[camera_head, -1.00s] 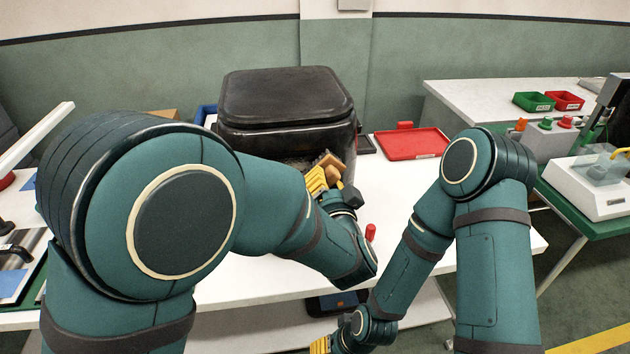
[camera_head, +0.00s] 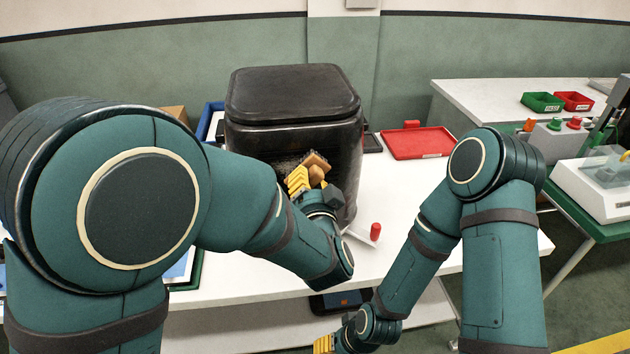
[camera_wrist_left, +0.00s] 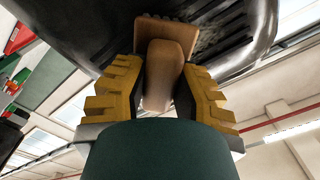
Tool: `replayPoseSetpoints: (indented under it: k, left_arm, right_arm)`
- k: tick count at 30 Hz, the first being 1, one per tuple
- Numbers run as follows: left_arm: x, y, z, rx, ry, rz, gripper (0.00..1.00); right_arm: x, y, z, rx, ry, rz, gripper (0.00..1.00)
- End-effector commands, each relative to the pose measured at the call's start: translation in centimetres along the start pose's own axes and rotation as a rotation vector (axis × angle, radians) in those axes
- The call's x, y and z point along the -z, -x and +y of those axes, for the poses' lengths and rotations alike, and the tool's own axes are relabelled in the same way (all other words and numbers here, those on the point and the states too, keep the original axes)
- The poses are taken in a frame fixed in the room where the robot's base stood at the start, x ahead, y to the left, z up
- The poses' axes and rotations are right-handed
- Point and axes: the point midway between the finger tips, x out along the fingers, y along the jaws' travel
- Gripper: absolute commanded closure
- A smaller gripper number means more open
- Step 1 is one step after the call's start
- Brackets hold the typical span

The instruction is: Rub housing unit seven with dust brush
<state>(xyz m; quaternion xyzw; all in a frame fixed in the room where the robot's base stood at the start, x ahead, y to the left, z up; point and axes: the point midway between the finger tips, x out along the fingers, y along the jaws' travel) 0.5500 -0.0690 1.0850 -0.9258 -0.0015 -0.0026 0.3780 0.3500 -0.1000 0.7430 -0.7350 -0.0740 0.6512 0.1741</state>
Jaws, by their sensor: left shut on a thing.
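The housing unit (camera_head: 292,100) is a large black box with rounded edges, standing on the white table. Its front has a pale, dusty-looking patch. My left gripper (camera_head: 306,183) is shut on the dust brush (camera_head: 316,172), which has a tan wooden handle and head. The brush is held up at the unit's front, by the dusty patch. My right gripper (camera_head: 325,344) is low at the bottom edge, away from the table top.
A red tray (camera_head: 417,143) lies right of the unit. A small red-tipped object (camera_head: 375,232) is on the table near the front edge. A blue bin (camera_head: 209,118) stands behind left. Green (camera_head: 541,102) and red bins (camera_head: 574,101) are on the far table.

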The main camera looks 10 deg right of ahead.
Motion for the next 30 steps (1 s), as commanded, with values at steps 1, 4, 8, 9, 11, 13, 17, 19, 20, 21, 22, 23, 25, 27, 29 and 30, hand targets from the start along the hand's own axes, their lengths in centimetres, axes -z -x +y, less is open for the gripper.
replayPoseSetpoints:
  k: [1, 4, 8, 9, 11, 13, 17, 19, 20, 21, 22, 23, 25, 27, 29, 30]
  left_arm:
    - [-0.3, -0.1, -0.4, 0.002, 0.0, -0.001, 1.0]
    - [-0.9, -0.1, -1.0, 0.003, 0.0, -0.002, 1.0]
    - [-1.7, -0.2, -1.7, 0.002, 0.0, -0.002, 1.0]
    - [-1.9, -0.3, -1.9, 0.003, 0.001, -0.002, 1.0]
    - [-2.1, -0.3, -2.2, 0.003, 0.001, -0.002, 1.0]
    - [-2.2, -0.3, -2.3, 0.002, 0.0, -0.001, 1.0]
    - [-2.5, -0.3, -2.5, 0.002, 0.0, -0.001, 1.0]
    - [-2.8, -0.3, -2.8, 0.003, -0.001, -0.002, 1.0]
    - [-2.9, -0.3, -3.0, 0.003, 0.0, -0.003, 1.0]
    - [-3.1, -0.3, -3.2, 0.004, 0.0, -0.002, 1.0]
    - [-3.3, -0.2, -3.4, 0.004, 0.0, -0.002, 1.0]
    - [-3.5, -0.2, -3.6, 0.003, 0.0, -0.002, 1.0]
    - [-3.9, -0.2, -4.0, 0.003, 0.0, -0.003, 1.0]
    - [-4.3, -0.2, -4.4, 0.003, 0.001, -0.002, 1.0]
    - [-4.5, -0.2, -4.7, 0.003, 0.001, -0.001, 1.0]
    - [-4.7, -0.1, -4.8, 0.003, 0.001, -0.001, 1.0]
  right_arm:
    - [0.0, -0.1, 0.0, 0.0, 0.0, 0.0, 0.41]
    - [0.0, -0.1, 0.0, 0.0, 0.0, 0.0, 0.41]
    - [0.0, -0.2, 0.1, 0.0, 0.0, 0.0, 0.41]
    - [0.0, -0.2, 0.1, 0.0, 0.0, 0.0, 0.41]
    - [0.0, -0.2, 0.1, 0.0, 0.0, 0.0, 0.41]
    - [0.0, -0.2, 0.1, 0.0, 0.0, 0.0, 0.41]
    - [0.0, -0.3, 0.1, 0.0, 0.0, 0.0, 0.41]
    - [0.0, -0.3, 0.1, 0.0, 0.0, 0.0, 0.41]
    - [0.0, -0.3, 0.1, 0.0, 0.0, 0.0, 0.41]
    - [0.0, -0.4, 0.1, 0.0, 0.0, 0.0, 0.41]
    - [0.0, -0.4, 0.2, 0.0, 0.0, 0.0, 0.41]
    - [0.0, -0.4, 0.2, 0.0, 0.0, 0.0, 0.41]
    - [-0.1, -0.5, 0.2, 0.0, 0.0, 0.0, 0.41]
    - [-0.1, -0.6, 0.2, 0.0, 0.0, 0.0, 0.41]
    - [-0.1, -0.6, 0.2, 0.0, 0.0, 0.0, 0.41]
    - [-0.1, -0.6, 0.2, 0.0, 0.0, 0.0, 0.41]
